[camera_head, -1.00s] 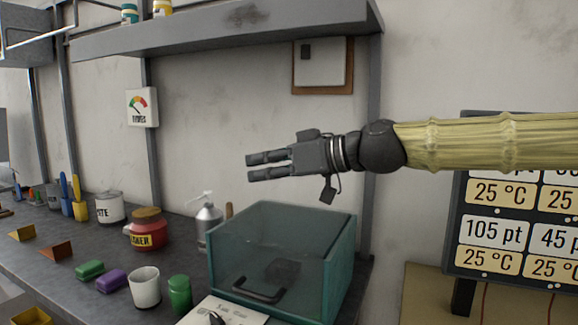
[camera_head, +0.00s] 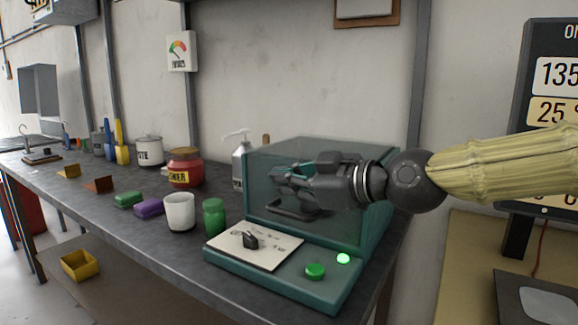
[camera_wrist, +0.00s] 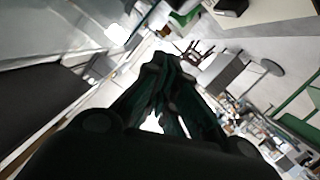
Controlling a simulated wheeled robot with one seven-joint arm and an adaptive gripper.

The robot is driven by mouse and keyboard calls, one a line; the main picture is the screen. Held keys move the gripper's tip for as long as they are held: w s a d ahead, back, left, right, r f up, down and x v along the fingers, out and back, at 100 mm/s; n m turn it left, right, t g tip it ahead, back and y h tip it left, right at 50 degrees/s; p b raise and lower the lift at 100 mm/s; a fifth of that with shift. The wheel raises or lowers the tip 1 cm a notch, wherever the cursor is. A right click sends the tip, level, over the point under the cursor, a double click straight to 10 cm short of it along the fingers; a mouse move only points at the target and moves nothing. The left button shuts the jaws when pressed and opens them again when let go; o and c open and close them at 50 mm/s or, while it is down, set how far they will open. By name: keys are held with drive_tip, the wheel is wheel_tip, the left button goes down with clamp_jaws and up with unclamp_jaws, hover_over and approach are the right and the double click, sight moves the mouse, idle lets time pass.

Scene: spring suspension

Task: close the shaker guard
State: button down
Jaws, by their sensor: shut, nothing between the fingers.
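The shaker guard (camera_head: 262,158), a see-through teal box with a dark bar handle (camera_head: 285,211) low on its front, stands over the back of the teal shaker base (camera_head: 247,273). Its front panel looks upright. My gripper (camera_head: 280,180) is shut and empty, overlapping the front panel just above the handle. Whether the fingers touch the panel or handle cannot be told. The fingers show dark in the wrist view (camera_wrist: 165,85). My wrist hides the guard's right part. The base's front carries a pale plate (camera_head: 240,243) with a small black piece, a green button (camera_head: 315,271) and a lit green lamp (camera_head: 343,258).
Left of the shaker stand a green jar (camera_head: 214,217), a white cup (camera_head: 180,212) and a pump bottle (camera_head: 240,160). A red jar (camera_head: 185,168) is farther back. A signboard (camera_head: 550,120) stands at right. The air before the base is clear.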

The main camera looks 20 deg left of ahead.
drive_tip(key=shift+w+d+f+b, duration=0.15)
drive_tip(key=shift+f+b, duration=0.3)
drive_tip(key=shift+f, duration=0.9)
drive_tip(key=shift+w+f+b, duration=0.2)
drive_tip(key=shift+f+b, duration=0.2)
drive_tip(key=shift+f, duration=0.95)
drive_tip(key=shift+f, duration=0.15)
